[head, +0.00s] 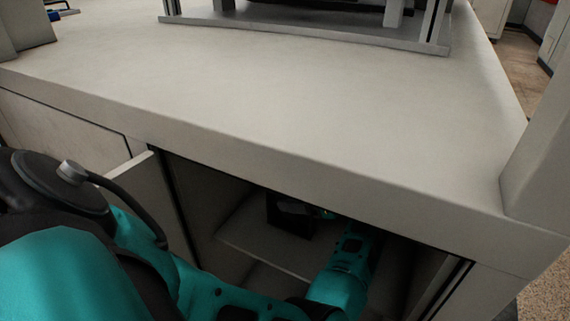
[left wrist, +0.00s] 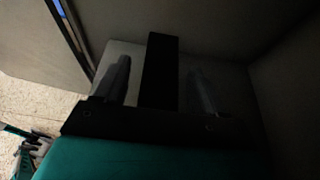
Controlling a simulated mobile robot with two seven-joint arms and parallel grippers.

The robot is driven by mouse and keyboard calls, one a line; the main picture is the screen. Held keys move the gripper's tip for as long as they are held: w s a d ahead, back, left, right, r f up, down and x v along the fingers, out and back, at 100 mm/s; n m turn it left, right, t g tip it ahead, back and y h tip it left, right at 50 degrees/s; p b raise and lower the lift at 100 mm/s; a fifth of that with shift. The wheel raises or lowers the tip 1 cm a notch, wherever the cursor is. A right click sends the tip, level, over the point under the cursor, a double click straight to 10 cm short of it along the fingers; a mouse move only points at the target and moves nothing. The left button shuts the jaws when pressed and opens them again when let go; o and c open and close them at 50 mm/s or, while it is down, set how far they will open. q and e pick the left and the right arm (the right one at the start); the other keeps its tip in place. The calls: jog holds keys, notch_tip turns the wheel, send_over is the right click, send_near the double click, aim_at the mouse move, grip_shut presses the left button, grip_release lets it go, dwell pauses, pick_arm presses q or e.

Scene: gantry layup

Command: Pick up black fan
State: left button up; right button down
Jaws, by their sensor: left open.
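The black fan (head: 290,226) appears as a dark, box-like shape on the shelf inside the open cabinet under the worktop, in the head view. My left arm reaches into this cabinet, and its gripper is largely hidden there by the worktop edge and shadow. In the left wrist view my left gripper (left wrist: 158,67) is open, with one grey finger on each side of a dark upright block (left wrist: 160,85), which seems to be the fan. Whether either finger touches it I cannot tell in the dim light.
The pale worktop (head: 270,85) overhangs the cabinet opening, close above my arm. The cabinet shelf (head: 245,238) is bare left of the fan. An open door panel (head: 135,178) stands at the left. A metal frame (head: 300,33) stands at the back of the worktop.

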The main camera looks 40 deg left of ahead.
pick_arm(q)
jog(key=shift+s+a+f, duration=0.1)
jog(key=shift+a+f, duration=0.05)
jog(key=shift+a, duration=0.1)
jog(key=shift+c, duration=0.5)
grip_shut()
